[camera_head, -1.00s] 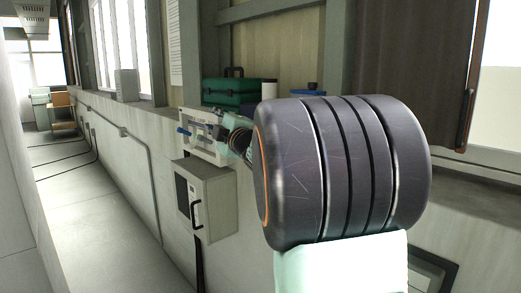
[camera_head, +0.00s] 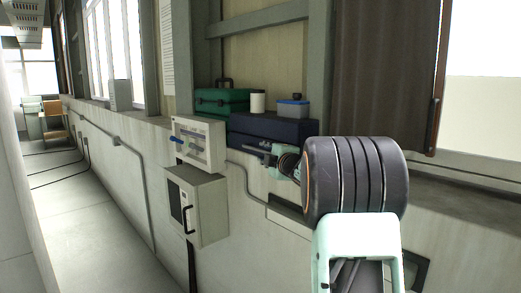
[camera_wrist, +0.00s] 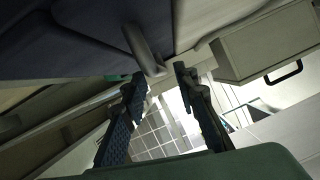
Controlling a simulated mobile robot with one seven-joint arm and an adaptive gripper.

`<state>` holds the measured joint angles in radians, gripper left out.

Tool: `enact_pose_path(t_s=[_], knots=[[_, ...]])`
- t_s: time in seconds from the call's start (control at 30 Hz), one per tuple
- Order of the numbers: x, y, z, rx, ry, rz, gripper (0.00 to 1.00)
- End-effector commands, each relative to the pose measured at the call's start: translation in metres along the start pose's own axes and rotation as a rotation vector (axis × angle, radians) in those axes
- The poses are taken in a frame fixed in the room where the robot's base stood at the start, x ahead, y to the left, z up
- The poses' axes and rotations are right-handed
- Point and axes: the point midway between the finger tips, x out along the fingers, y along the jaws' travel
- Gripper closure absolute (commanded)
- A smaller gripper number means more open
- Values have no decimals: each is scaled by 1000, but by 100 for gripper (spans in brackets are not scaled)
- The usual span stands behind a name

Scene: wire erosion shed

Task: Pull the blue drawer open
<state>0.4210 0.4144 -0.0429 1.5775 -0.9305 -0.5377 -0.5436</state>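The blue drawer (camera_head: 275,127) is a dark navy, box-like unit on the wall ledge, right of centre in the head view. It looks shut, though my arm hides part of its lower front. In the wrist view its dark blue face (camera_wrist: 95,22) fills the upper left, with a grey bar handle (camera_wrist: 143,48) on it. My gripper (camera_head: 252,149) is just in front of the drawer's lower left part. In the wrist view my gripper (camera_wrist: 160,75) is open. The handle's near end shows between the two fingertips, with no clear contact.
A white panel (camera_head: 198,143) and a grey box with a black handle (camera_head: 197,205) are left on the wall.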

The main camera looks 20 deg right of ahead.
Motion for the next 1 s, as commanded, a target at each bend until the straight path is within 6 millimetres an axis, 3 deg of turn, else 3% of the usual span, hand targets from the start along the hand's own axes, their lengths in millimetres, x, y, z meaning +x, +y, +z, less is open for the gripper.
enact_pose_path(t_s=[0.1, 0.3, 0.73, 1.0], knots=[[20, 1, 0, 1, 0, -1, 73], [40, 1, 0, 0, -1, 0, 73], [48, 0, 0, 0, -1, 0, 73], [48, 0, 0, 0, -1, 1, 100]])
